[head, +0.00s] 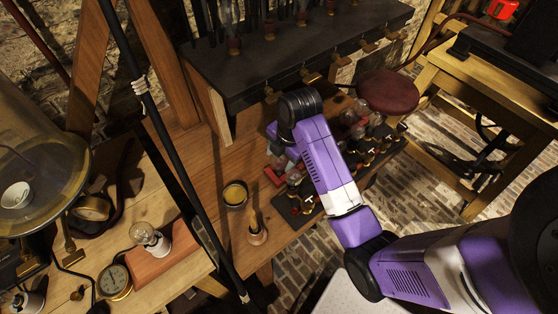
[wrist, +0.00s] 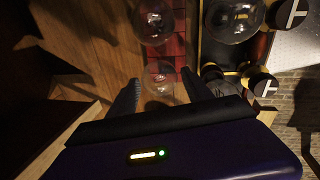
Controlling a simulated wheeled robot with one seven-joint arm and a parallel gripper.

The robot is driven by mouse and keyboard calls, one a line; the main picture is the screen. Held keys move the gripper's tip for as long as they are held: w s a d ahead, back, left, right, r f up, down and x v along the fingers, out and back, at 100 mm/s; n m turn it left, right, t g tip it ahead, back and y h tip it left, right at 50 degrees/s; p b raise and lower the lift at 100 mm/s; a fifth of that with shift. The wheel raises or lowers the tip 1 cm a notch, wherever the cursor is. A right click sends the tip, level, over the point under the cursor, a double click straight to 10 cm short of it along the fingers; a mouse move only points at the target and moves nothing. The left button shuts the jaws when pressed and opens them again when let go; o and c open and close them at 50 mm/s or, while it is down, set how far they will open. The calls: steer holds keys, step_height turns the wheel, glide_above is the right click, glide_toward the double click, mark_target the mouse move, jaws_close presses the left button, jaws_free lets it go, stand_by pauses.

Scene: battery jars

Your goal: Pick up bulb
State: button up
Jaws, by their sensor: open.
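In the wrist view, three clear glass bulbs show: one (wrist: 160,78) low in the middle, one (wrist: 154,18) above it, and one (wrist: 234,18) to the upper right. My gripper (wrist: 174,88) is open, with one dark finger on each side of the lower middle bulb in the picture. I cannot tell if they touch it. In the head view, my purple arm reaches over the bench and mostly hides the gripper. Bulbs (head: 360,132) stand on the bench just right of the arm. Another bulb (head: 143,233) stands on a wooden block at the left.
A black-topped shelf (head: 300,60) with jars rises behind the bench. A brass cup (head: 235,194) and a wooden-handled tool (head: 256,232) stand on the bench left of my arm. A dark red stool (head: 388,91) is beyond. A black rod (head: 170,130) crosses the view.

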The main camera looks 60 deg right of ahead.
steer(key=shift+x, duration=1.4)
steer(key=shift+c, duration=0.5)
jaws_close()
